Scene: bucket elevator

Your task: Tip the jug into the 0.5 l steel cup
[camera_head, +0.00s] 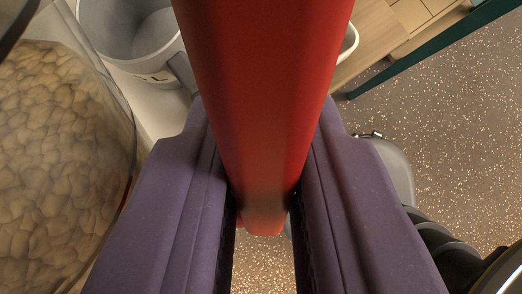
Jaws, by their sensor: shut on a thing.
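My gripper (264,190) has two purple jaws, shut on a long red bar (265,80). The bar runs from between the jaws up past the top edge; it looks like a handle, but I cannot tell whether it is the jug's. A grey metal cup (135,70) stands upright at the upper left, beyond the left jaw. It looks empty and has a dark marking near its base, of which only an "L" reads clearly.
A large clear container (60,150) of beige lumps fills the left edge, close to the left jaw. A white rim (349,44) shows right of the bar. Wooden furniture (375,35) and a dark green beam (430,50) are at the upper right, above open speckled floor (450,140).

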